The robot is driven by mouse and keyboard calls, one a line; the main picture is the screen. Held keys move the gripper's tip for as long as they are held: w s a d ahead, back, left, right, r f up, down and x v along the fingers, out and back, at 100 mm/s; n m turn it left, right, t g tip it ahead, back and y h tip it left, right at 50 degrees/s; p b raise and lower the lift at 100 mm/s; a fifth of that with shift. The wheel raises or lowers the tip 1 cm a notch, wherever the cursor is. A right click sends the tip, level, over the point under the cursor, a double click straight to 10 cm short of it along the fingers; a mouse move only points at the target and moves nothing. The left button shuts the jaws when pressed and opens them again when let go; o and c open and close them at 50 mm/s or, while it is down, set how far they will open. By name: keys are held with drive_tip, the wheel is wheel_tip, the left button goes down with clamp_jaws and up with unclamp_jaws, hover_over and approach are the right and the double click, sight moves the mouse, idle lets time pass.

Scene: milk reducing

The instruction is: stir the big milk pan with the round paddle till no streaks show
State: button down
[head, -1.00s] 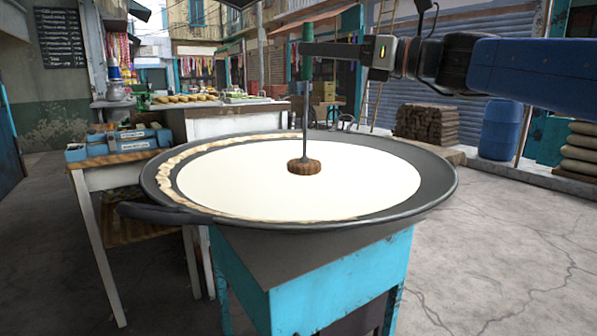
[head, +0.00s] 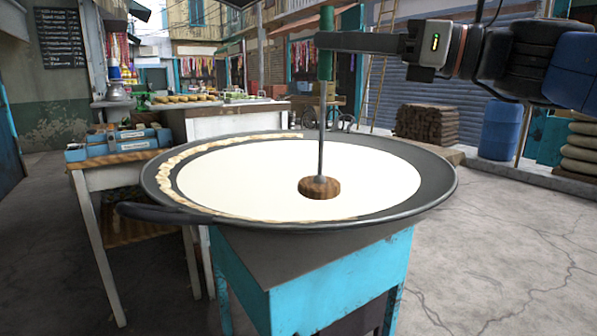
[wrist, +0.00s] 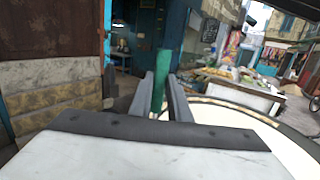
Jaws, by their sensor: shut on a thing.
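The big milk pan (head: 430,195) is a wide dark shallow pan on a blue stand, full of smooth white milk (head: 255,180). A crust of cream (head: 165,180) lines its left and back rim; I see no clear streaks on the milk. The round paddle (head: 320,188) is a brown wooden disc on a thin metal rod with a green handle (head: 326,45). The disc sits at the milk's surface, right of the pan's centre and toward the front. My gripper (head: 328,42) is shut on the green handle, which stands upright. The wrist view shows the handle (wrist: 160,83) between both fingers.
A side table with blue boxes (head: 118,142) stands left of the pan, near its handle. A white counter with food (head: 235,122) is behind. A blue barrel (head: 501,128) and stacked wood (head: 427,125) stand at the right. The floor at front right is clear.

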drive_tip(key=s+d, duration=0.1)
drive_tip(key=s, duration=0.6)
drive_tip(key=shift+d, duration=0.25)
drive_tip(key=shift+w, duration=0.1)
